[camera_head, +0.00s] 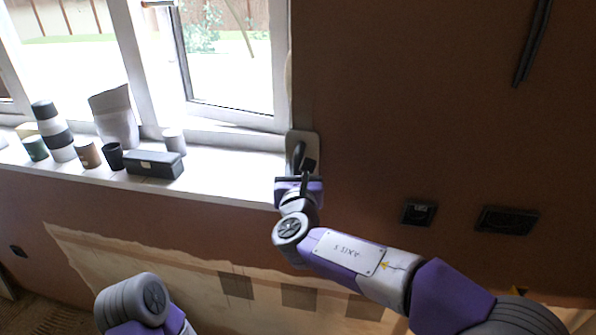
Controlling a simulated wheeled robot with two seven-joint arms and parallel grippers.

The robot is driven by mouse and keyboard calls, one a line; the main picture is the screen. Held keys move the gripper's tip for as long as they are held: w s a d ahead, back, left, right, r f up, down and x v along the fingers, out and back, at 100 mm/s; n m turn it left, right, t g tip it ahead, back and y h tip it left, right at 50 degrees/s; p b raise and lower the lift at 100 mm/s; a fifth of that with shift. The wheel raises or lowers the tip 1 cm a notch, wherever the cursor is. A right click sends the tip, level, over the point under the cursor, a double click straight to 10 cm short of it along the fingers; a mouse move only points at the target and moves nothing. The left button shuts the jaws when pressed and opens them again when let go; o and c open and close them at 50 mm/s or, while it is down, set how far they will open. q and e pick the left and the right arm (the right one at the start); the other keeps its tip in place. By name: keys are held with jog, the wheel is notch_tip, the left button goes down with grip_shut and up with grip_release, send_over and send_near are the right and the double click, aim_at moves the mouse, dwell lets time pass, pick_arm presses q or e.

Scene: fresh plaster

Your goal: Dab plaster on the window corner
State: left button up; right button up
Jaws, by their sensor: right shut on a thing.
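My right gripper (300,177) is shut on the dark handle of a plastering trowel (314,142). The trowel's pale plate stands upright, flat against or very close to the brown wall, at the lower right corner of the window (278,90). I cannot tell whether the plate touches the wall, and the handle and gripper cover part of it. No separate dab of plaster can be made out there. My left arm shows only as a grey and purple joint at the bottom left, and its gripper is out of view.
The white sill (225,178) holds a black box (154,164), a paper bag (115,118), a striped bottle (53,132) and several cups, left of my right gripper. Dark sockets (419,213) sit on the wall to the right. The wall above them is mostly bare.

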jog(key=shift+d+r+p, duration=0.15)
jog(key=shift+r+p, duration=4)
jog(key=shift+r, duration=1.65)
notch_tip(320, 180, down, 16)
jog(key=b, duration=1.6)
jog(key=shift+f, duration=0.25)
jog(key=shift+r, duration=0.1)
jog(key=s+a+b, duration=0.1)
jog(key=s+a, duration=0.1)
jog(key=s, duration=0.6)
jog(key=shift+s+b, duration=0.3)
jog(key=shift+s, duration=0.1)
